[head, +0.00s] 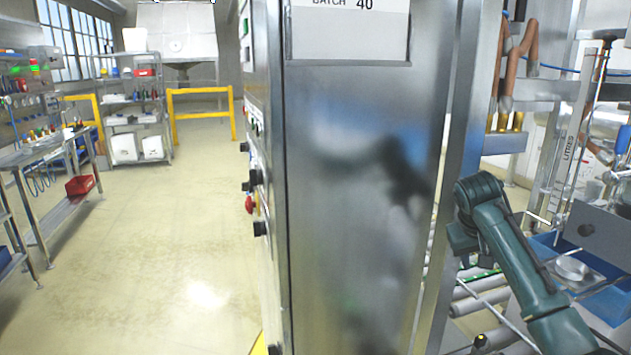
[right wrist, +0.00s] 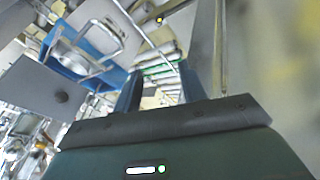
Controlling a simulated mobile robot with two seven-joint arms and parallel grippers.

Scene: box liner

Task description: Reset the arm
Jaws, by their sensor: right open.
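My right arm (head: 515,250), dark green, reaches in from the lower right in the head view, bent beside a metal post. Its gripper fingers cannot be made out there. In the right wrist view my right gripper (right wrist: 159,88) is open, with two dark fingers apart and nothing held between them. Rollers (right wrist: 163,72) show beyond the gap, blurred. My left arm and gripper are not in the head view.
A tall steel cabinet (head: 350,230) with side buttons fills the middle. A blue box (head: 608,303) holding a metal dish (head: 571,268) stands right of my arm, by a grey knobbed panel (head: 605,240). Open floor (head: 170,230), shelving (head: 135,110) and a yellow rail (head: 200,90) lie left.

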